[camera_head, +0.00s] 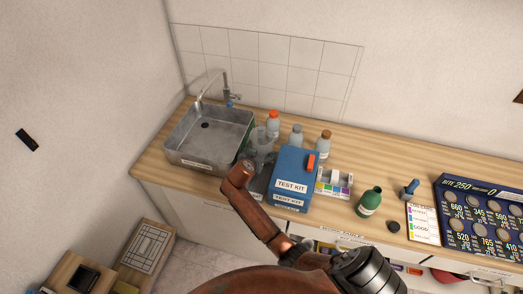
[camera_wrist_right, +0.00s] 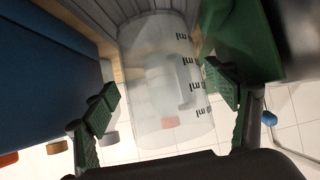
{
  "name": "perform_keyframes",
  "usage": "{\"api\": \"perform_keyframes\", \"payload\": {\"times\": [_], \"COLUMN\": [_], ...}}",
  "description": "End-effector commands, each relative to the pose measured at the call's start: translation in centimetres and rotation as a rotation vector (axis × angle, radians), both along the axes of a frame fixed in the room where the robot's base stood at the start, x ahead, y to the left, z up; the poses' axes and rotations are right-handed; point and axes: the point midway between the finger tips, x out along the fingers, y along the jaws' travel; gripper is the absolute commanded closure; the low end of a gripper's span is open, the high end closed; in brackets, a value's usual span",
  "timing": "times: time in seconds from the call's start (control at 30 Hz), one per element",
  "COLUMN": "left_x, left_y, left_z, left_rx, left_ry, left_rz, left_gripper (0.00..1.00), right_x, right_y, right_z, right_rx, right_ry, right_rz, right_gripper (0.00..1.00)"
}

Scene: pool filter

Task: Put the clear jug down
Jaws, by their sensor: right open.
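The clear jug (camera_head: 262,138) stands on the counter between the metal sink and the blue test kit. In the right wrist view the see-through jug (camera_wrist_right: 165,90), with dark measuring marks, fills the middle of the picture. My right gripper (camera_wrist_right: 162,88) is open, with one green-padded finger on each side of the jug. Whether the pads touch it I cannot tell. In the head view my right gripper (camera_head: 257,152) is partly hidden by my own arm and the jug's surroundings. My left gripper is not in view.
The sink (camera_head: 180,158) with its tap is left of the jug. The blue test kit (camera_head: 293,170) stands close on the right. Bottles with orange (camera_head: 273,122) and brown (camera_head: 325,142) caps stand behind. A green bottle (camera_head: 370,201) is further right.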

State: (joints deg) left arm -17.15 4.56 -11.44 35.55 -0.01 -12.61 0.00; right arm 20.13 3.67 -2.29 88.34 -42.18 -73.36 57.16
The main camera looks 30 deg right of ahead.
Motion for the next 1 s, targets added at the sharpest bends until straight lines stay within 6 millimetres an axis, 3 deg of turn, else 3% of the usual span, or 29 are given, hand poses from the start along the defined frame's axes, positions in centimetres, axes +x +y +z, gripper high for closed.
{"api": "perform_keyframes", "payload": {"times": [0.3, 1.0], "left_x": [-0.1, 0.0], "left_y": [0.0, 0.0], "left_z": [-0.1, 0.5], "left_rx": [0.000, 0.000], "left_ry": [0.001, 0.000], "left_rz": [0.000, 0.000], "left_gripper": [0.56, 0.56], "right_x": [-2.8, -3.1], "right_y": [3.2, 3.5], "right_z": [2.6, 3.8], "right_rx": [0.002, 0.000], "right_ry": [0.000, -0.001], "right_rz": [0.000, -0.001], "right_gripper": [0.21, 0.21]}}
